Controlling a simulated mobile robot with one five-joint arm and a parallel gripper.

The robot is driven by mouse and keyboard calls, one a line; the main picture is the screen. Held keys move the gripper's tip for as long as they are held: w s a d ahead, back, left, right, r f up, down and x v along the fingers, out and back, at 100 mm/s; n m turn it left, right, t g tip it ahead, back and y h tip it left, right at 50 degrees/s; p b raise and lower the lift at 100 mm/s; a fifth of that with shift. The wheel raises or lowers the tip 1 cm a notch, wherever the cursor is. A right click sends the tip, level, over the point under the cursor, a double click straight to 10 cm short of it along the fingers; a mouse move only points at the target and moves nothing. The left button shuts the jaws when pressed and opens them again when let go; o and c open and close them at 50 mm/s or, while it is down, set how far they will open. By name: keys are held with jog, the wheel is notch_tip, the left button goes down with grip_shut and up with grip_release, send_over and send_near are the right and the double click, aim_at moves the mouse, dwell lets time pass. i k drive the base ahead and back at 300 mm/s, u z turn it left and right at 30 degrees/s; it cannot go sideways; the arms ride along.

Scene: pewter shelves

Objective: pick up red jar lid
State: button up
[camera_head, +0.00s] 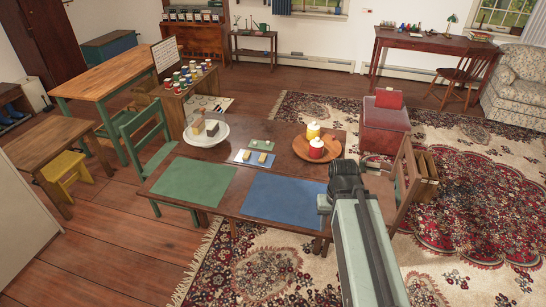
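A jar with red on it (316,149) stands on a round wooden tray (300,151) at the right rear of the dark wooden table. It is too small to tell its lid from its body for certain. A yellow jar (313,131) stands right behind it on the tray. My gripper (340,185) is at the table's right edge, nearer to me than the tray and apart from the jars. Its fingers are small and dark, so their opening is unclear. No held object shows.
The table has a green mat (194,181) and a blue mat (284,198) in front. A white plate with blocks (206,131) and small boards (254,158) lie behind. A wooden chair (397,185) and a red box seat (385,130) stand at the right.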

aim_at(316, 142)
jog(key=z, duration=0.15)
jog(key=i, duration=1)
jog(key=u, duration=4.05)
jog(key=k, duration=0.95)
jog(key=z, duration=0.85)
